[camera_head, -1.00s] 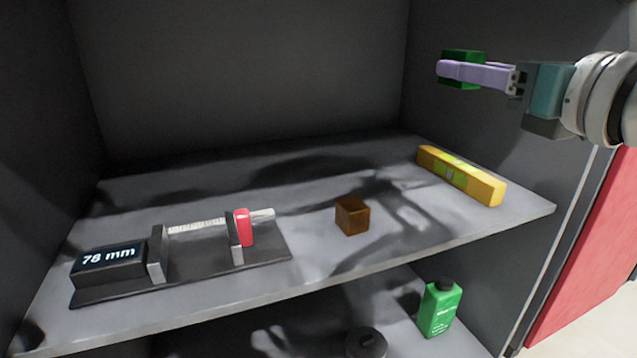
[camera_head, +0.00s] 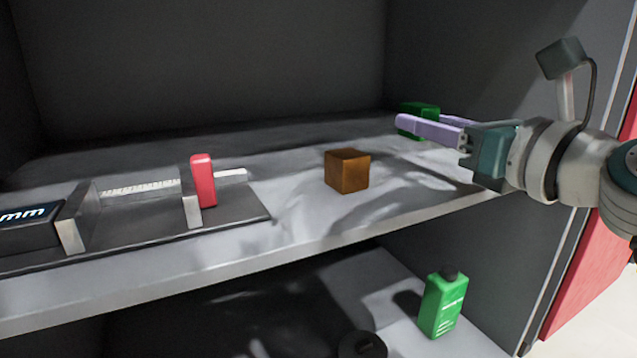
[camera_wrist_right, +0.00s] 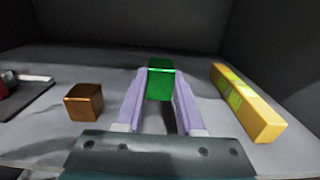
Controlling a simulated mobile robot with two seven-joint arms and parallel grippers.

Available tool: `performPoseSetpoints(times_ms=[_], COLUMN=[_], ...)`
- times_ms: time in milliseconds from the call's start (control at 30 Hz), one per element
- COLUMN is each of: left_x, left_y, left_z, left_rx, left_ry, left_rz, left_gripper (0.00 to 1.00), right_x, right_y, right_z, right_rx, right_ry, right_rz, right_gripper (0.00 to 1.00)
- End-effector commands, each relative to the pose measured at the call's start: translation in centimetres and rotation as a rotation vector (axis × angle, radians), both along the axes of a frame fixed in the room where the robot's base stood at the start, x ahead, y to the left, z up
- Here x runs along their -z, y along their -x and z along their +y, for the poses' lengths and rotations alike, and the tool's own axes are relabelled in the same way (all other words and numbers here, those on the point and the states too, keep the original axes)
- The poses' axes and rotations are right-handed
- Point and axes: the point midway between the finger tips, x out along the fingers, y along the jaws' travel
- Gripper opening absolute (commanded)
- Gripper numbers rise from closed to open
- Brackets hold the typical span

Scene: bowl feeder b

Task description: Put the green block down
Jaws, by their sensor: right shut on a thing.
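The green block (camera_head: 420,108) is between the purple fingers of my right gripper (camera_head: 418,122), at the right part of the upper shelf. In the right wrist view the green block (camera_wrist_right: 160,80) sits between the two fingertips (camera_wrist_right: 160,88), with a dark shadow on the shelf below. My right gripper is shut on it. I cannot tell whether the block touches the shelf. My left gripper is not in view.
A brown cube (camera_head: 347,171) stands on the upper shelf (camera_head: 300,225), left of my right gripper. A caliper-like gauge with a red slider (camera_head: 203,181) is further left. A yellow level (camera_wrist_right: 247,103) lies to the right. A green bottle (camera_head: 442,303) stands on the lower shelf.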

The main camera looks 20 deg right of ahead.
Motion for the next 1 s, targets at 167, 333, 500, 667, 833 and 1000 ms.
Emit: performPoseSetpoints(times_ms=[167, 333, 500, 667, 833, 1000], left_x=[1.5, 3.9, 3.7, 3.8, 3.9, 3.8], left_y=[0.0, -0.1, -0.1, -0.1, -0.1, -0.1], left_z=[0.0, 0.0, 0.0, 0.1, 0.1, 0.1], left_rx=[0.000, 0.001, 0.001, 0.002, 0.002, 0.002], left_ry=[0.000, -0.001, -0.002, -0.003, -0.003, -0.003], left_rz=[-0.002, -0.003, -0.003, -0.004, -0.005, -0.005], left_gripper=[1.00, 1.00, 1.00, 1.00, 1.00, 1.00], right_x=[1.7, 4.4, 4.3, 4.4, 4.6, 4.6], right_y=[0.0, 0.0, 0.0, 0.0, 0.0, 0.0], right_z=[0.0, 0.0, 0.0, 0.0, 0.0, 0.0], right_rx=[0.000, -0.001, -0.001, -0.001, -0.001, -0.001], right_ry=[-0.002, -0.001, 0.001, 0.001, 0.000, 0.000], right_rz=[-0.001, -0.002, -0.002, -0.002, 0.000, 0.000], right_gripper=[0.00, 0.00, 0.00, 0.00, 0.46, 0.65])
